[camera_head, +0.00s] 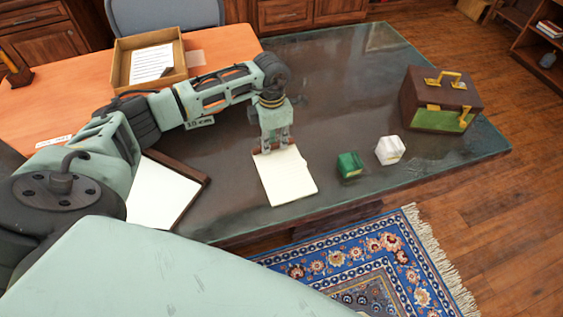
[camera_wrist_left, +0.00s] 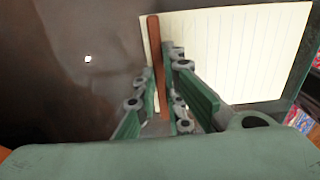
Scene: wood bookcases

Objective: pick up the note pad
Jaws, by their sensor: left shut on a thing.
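The note pad (camera_head: 287,178) has lined cream paper and a brown strip along its far edge. It is at the middle of the dark tabletop in the head view. My left gripper (camera_head: 271,148) comes down from above and is shut on that brown top edge. In the left wrist view the brown strip stands between the two fingers (camera_wrist_left: 163,118), and the lined sheet (camera_wrist_left: 240,50) spreads to the right. I cannot tell whether the pad is lifted off the table. My right gripper is not in view.
A brown and green case (camera_head: 440,98) stands further right. A framed white sheet (camera_head: 165,194) lies left. An open tray with paper (camera_head: 118,68) is behind. The dark tabletop (camera_head: 350,70) is clear at the back.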

